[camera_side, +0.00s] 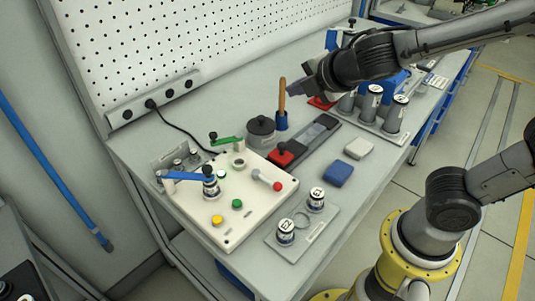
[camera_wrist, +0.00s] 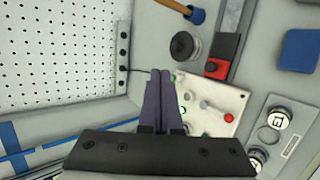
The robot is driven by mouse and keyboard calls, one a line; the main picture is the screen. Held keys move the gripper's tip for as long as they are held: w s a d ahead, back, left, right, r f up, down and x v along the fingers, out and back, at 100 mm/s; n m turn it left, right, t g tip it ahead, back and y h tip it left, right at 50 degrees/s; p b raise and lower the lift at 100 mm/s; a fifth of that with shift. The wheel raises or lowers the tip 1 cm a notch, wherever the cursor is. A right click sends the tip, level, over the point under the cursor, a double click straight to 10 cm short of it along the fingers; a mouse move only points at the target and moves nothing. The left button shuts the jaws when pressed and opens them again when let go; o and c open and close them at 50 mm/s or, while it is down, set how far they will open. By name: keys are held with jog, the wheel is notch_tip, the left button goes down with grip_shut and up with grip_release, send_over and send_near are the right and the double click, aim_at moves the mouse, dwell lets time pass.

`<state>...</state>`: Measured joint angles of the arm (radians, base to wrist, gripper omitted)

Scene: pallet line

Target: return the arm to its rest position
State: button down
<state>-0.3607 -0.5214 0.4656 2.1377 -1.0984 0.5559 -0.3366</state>
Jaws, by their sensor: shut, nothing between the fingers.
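My gripper (camera_side: 296,88) is held above the workbench (camera_side: 232,85), near the wooden-handled tool (camera_side: 282,97) in its blue holder. In the side view it points left, with the arm reaching in from the upper right. In the wrist view its two dark fingers (camera_wrist: 161,76) lie together with nothing between them. I cannot tell from the side view how far the gripper is from the wooden handle.
A control panel (camera_side: 232,234) with levers and buttons lies at the bench's front left. A dark pot (camera_side: 261,132), a blue block (camera_side: 338,174), a grey block (camera_side: 358,148) and canisters (camera_side: 371,102) in a rack stand nearby. A pegboard (camera_side: 180,45) rises behind.

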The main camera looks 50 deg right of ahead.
jog(key=s+d+r+m+g, duration=0.2)
jog(key=s+d+m, duration=0.6)
jog(key=s+m, duration=0.3)
jog(key=s+a+f+m+g+y, duration=0.2)
jog(key=s+a+f+m, duration=0.2)
jog(key=s+a+m, duration=0.2)
jog(key=shift+s+y, duration=0.4)
jog(key=shift+s, duration=0.25)
